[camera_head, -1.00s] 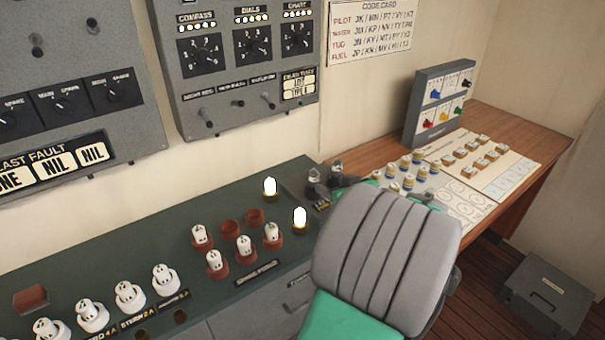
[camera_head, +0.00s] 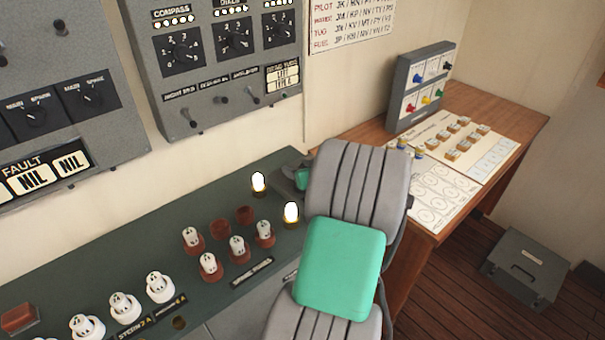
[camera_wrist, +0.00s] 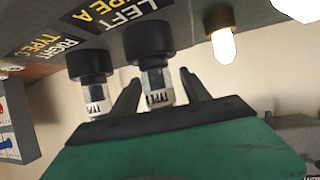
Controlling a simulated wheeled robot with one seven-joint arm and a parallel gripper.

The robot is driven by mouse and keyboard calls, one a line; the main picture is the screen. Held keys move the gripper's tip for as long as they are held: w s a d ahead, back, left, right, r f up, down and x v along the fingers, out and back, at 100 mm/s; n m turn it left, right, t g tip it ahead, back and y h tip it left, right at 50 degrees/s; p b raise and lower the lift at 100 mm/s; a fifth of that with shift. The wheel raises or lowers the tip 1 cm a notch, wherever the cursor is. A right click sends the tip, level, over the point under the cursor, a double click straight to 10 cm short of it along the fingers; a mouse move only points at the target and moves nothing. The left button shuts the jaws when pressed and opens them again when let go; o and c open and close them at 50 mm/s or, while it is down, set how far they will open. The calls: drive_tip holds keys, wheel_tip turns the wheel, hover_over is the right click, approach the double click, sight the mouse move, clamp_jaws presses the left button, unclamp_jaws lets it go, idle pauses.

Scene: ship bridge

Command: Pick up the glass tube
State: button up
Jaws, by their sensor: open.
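In the wrist view, which looks upside down, two glass tubes with printed white bands sit in black sockets. One tube (camera_wrist: 157,88) is in the socket (camera_wrist: 148,42) by the LEFT TYPE A label; the other tube (camera_wrist: 97,97) is in the socket (camera_wrist: 90,64) by the RIGHT label. My gripper (camera_wrist: 159,77) is open, with one finger on each side of the LEFT tube. Whether a finger touches it I cannot tell. In the head view my arm hides both tubes and the fingertips.
Two lit lamps (camera_head: 258,182) (camera_head: 291,214) stand close to my gripper; one glowing lamp (camera_wrist: 223,46) shows in the wrist view. White fuses in red sockets (camera_head: 209,266) stand on the green console (camera_head: 120,262). A wooden desk (camera_head: 505,108) bears a small switch panel (camera_head: 421,84).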

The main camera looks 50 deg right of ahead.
drive_tip(key=shift+c, duration=0.3)
clamp_jaws()
idle(0.4)
